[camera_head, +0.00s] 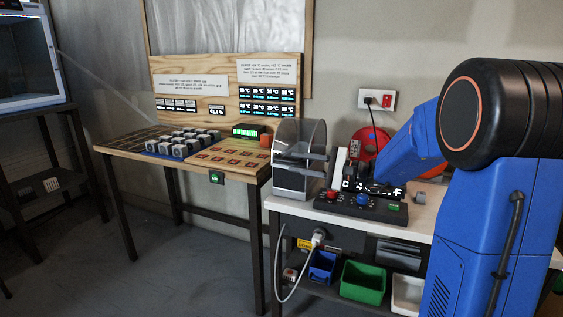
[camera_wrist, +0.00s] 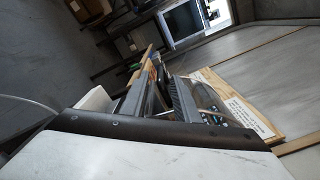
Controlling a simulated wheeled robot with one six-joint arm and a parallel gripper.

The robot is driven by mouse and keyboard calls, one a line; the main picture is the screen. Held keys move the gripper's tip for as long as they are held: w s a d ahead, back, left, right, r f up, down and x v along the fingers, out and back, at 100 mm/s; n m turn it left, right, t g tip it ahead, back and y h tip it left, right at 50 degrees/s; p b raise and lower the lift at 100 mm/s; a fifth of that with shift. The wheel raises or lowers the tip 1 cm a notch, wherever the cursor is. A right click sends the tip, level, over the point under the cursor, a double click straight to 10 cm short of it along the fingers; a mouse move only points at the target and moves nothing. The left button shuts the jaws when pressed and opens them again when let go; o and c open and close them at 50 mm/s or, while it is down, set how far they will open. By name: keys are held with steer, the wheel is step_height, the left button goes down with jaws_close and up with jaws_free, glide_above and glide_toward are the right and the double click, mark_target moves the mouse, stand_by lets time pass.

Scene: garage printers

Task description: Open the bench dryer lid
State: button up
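The bench dryer (camera_head: 295,183) stands at the left end of the white bench in the head view, a grey box with a clear, curved lid (camera_head: 314,133). The lid's see-through sides make it hard to tell how far it is raised. My gripper (camera_head: 297,162) reaches in from the right, with two grey fingers pointing left across the dryer, one above the other. The fingers also show in the wrist view (camera_wrist: 162,88), apart from each other with a gap between. I see nothing clearly held. I cannot tell whether a finger touches the lid.
A black control panel (camera_head: 360,207) with red and blue knobs sits on the white bench (camera_head: 422,222). A wooden table (camera_head: 135,145) with several small blocks stands to the left. Green (camera_head: 363,283) and blue (camera_head: 322,267) bins are under the bench. Floor at front left is clear.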

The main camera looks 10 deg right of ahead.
mark_target(275, 160)
steer(key=shift+x, duration=3.2)
steer(key=shift+s, duration=0.1)
jaws_close()
